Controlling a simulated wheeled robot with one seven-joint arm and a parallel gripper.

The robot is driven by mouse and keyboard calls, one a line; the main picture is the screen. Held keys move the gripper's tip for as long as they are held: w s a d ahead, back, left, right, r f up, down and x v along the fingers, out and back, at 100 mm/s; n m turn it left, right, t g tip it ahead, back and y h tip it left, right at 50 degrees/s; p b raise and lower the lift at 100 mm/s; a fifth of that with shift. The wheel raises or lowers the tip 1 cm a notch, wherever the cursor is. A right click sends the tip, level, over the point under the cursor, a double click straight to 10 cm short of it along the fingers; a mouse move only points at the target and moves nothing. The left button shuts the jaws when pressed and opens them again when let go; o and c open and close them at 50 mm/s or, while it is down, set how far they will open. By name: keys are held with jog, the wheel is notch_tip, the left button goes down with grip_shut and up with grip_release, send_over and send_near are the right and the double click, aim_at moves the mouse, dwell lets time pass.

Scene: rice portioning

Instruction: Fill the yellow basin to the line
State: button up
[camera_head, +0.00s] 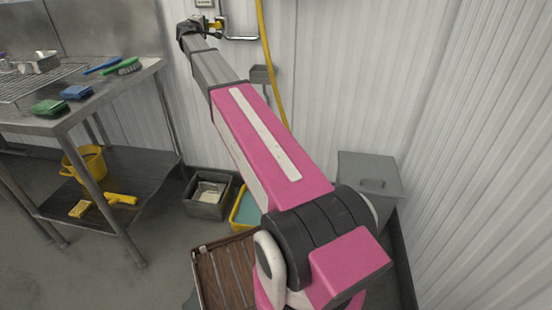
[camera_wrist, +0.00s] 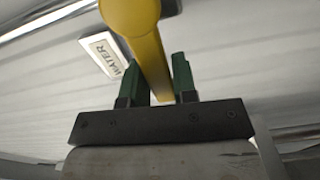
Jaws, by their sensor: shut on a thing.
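A yellow basin (camera_head: 238,218) stands on the floor, with a teal surface inside. My arm hides much of it, and I cannot make out a line or the level. My gripper (camera_head: 207,27) is at the far end of my outstretched arm, up at the wall tap (camera_head: 221,22). In the wrist view, the green fingers of my gripper (camera_wrist: 156,68) are shut on a yellow bar (camera_wrist: 150,52), seemingly the tap's handle, which has a rounded end. Whether water is running cannot be seen.
A yellow hose (camera_head: 265,60) hangs down the wall. A sign (camera_wrist: 103,53) reads WATER. A grey crate (camera_head: 206,211), a brown slatted rack (camera_head: 208,272) and a grey bin (camera_head: 368,165) surround the basin. A steel table (camera_head: 130,83) stands left, with a yellow bucket (camera_head: 88,162) below.

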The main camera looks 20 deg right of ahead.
jog(key=o, duration=1.6)
jog(key=shift+r, duration=0.2)
jog(key=shift+o, duration=0.2)
jog(key=v, duration=0.8)
